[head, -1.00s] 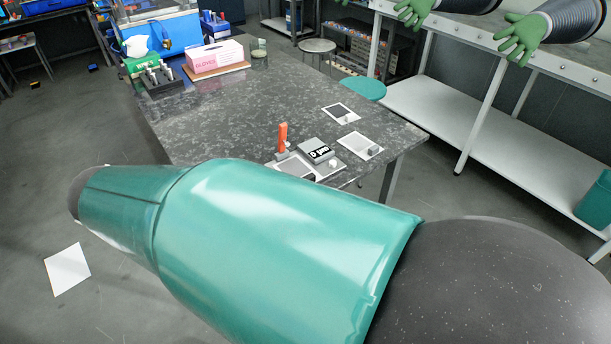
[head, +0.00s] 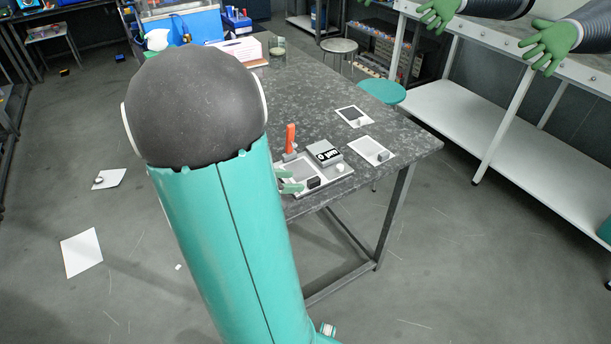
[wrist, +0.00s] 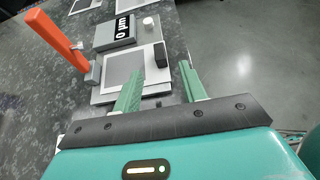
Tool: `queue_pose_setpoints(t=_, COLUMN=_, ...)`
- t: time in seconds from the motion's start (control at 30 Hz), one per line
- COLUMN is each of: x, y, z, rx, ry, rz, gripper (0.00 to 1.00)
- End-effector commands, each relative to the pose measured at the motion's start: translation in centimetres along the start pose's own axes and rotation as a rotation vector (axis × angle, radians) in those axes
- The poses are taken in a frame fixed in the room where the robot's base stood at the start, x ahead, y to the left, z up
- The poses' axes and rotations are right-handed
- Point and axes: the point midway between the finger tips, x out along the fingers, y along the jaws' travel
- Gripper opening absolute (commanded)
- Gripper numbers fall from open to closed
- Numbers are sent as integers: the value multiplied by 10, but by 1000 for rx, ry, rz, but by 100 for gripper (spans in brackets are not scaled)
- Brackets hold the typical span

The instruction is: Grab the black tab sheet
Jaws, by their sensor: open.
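The black tab sheet is a white sheet with a grey square (wrist: 122,71), lying on a pale plate near the table's front corner. Its small black tab (wrist: 161,55) stands at the sheet's right side in the wrist view. The tab also shows in the head view (head: 314,183). My gripper (wrist: 157,73) is open, with green fingers. In the wrist view its left finger overlaps the sheet's near part and its right finger is right of the tab. Nothing is between the fingertips. In the head view the fingers (head: 291,182) show beside the plate, partly hidden by my arm.
An orange lever (wrist: 58,38) and a grey gauge box (wrist: 115,32) with a black display adjoin the sheet, beside a white knob (wrist: 150,23). Two other tabbed sheets lie beyond, one nearer (head: 366,147) and one farther (head: 347,113). The table edge drops to open floor at right.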

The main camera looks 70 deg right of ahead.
Motion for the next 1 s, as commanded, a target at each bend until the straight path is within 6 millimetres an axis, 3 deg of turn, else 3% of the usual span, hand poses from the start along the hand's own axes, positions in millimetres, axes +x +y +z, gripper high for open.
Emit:
queue_pose_setpoints(t=0.53, x=66, y=0, z=1, rx=0, ry=1, rz=2, gripper=42)
queue_pose_setpoints(t=0.83, x=72, y=0, z=1, rx=0, ry=1, rz=6, gripper=42)
queue_pose_setpoints(t=1.0, x=72, y=0, z=1, rx=0, ry=1, rz=5, gripper=10)
